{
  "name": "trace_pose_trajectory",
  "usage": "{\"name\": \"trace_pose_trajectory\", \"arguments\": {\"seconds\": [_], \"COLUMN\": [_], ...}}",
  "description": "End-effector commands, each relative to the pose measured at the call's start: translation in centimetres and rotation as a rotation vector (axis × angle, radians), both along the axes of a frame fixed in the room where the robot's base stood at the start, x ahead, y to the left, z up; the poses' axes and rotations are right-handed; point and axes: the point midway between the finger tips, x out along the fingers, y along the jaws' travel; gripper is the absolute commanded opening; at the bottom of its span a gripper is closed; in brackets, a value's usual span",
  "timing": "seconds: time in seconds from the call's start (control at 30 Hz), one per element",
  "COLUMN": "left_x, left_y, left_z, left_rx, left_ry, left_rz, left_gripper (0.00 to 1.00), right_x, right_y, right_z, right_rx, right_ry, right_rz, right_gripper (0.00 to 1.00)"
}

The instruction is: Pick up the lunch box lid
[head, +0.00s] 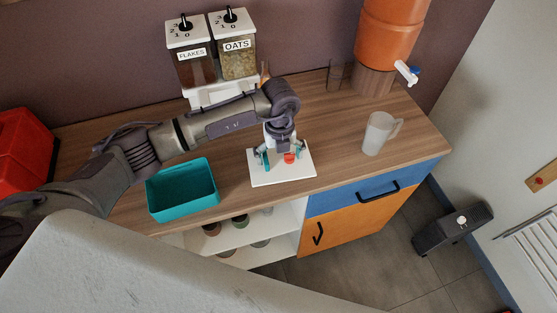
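The lunch box (184,203) is an open teal box on the wooden counter, left of my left gripper. A flat white slab (265,179), about as large as the box, lies on the counter to its right; it looks like the lid, though I cannot be sure. A small round red piece (290,158) shows on the slab. My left gripper (281,158) points down over the slab, with its teal-tipped fingers spread apart around or beside the red piece. I cannot tell whether the fingers touch the slab. My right gripper is out of view.
Two dispensers labelled flakes (195,68) and oats (238,60) stand at the back. A frosted jug (379,133) stands to the right, below an orange dispenser (386,40) with a tap. A red object (22,150) is at far left. Counter between slab and jug is clear.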

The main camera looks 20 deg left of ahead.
Motion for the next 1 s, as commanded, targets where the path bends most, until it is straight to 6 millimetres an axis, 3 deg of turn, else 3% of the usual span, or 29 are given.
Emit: {"name": "trace_pose_trajectory", "arguments": {"seconds": [0.03, 0.23, 0.63, 0.87, 1.0], "left_x": [0.0, 0.0, 0.1, 0.2, -0.9], "left_y": [0.0, 0.0, 0.0, 0.0, -3.4], "left_z": [0.0, 0.0, 0.8, 4.2, 5.8], "left_rx": [0.0, 0.0, 0.0, -0.002, -0.003], "left_ry": [0.0, 0.0, -0.002, -0.008, -0.004], "left_rz": [0.0, 0.0, 0.001, -0.002, -0.007], "left_gripper": [0.87, 0.53, 0.52, 0.52, 0.52], "right_x": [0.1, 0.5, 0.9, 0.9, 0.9], "right_y": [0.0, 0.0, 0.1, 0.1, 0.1], "right_z": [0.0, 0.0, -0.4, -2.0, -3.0], "right_rx": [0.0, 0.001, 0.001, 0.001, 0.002], "right_ry": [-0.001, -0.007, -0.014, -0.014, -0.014], "right_rz": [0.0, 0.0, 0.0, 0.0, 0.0], "right_gripper": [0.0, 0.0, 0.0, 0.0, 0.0]}}
